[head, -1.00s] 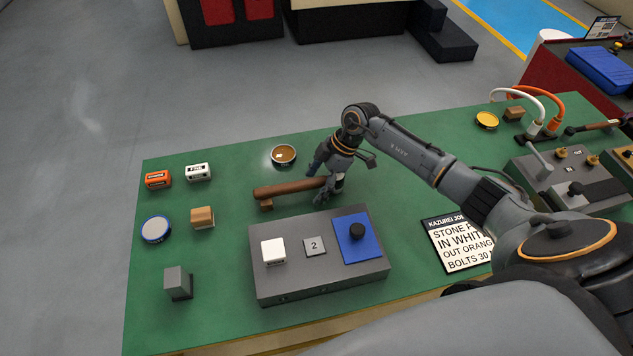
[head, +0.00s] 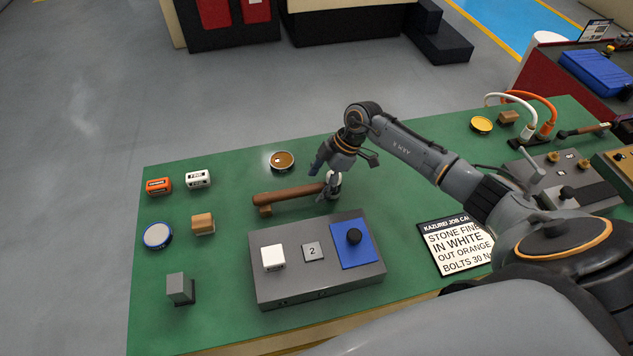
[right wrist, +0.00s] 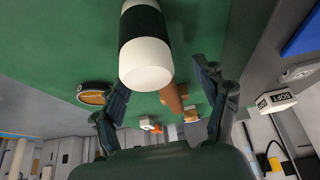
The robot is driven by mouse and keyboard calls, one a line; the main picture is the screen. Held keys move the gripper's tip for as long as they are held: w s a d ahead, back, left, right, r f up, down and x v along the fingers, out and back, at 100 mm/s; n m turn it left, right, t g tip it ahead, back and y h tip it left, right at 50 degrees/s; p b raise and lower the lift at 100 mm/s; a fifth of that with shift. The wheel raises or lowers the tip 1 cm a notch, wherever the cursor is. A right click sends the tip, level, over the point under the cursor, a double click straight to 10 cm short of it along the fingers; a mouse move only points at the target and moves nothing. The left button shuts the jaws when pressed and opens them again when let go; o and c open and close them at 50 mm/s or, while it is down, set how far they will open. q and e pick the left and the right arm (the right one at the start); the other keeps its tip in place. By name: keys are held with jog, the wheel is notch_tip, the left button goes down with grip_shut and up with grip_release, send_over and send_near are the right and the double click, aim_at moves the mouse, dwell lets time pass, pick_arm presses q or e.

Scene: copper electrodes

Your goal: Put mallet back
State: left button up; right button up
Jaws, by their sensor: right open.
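The mallet has a brown wooden handle (head: 287,194) lying roughly level, its left part over a small wooden support (head: 265,210) behind the grey box. Its white and black head (head: 334,180) is at the right end, partly behind my right gripper (head: 324,182). In the right wrist view the head (right wrist: 146,62) is large and close, with the handle (right wrist: 171,97) running away beyond it. My right gripper (right wrist: 166,88) is open, its fingers spread on either side of the mallet in that view. I cannot tell whether a finger touches it. My left gripper is not in view.
A grey box (head: 315,286) with a white cube, a "2" tile and a blue pad stands in front. A round brown-topped tin (head: 282,161) sits behind the mallet. Small blocks and a blue-rimmed tin (head: 158,236) are at left. A sign (head: 455,245) lies at right.

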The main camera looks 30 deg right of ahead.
jog(key=shift+p+v, duration=1.25)
jog(key=shift+v, duration=0.4)
jog(key=shift+d, duration=0.1)
jog(key=shift+d+r, duration=0.15)
jog(key=shift+r, duration=0.2)
jog(key=v, duration=1.1)
jog(key=shift+s, duration=0.1)
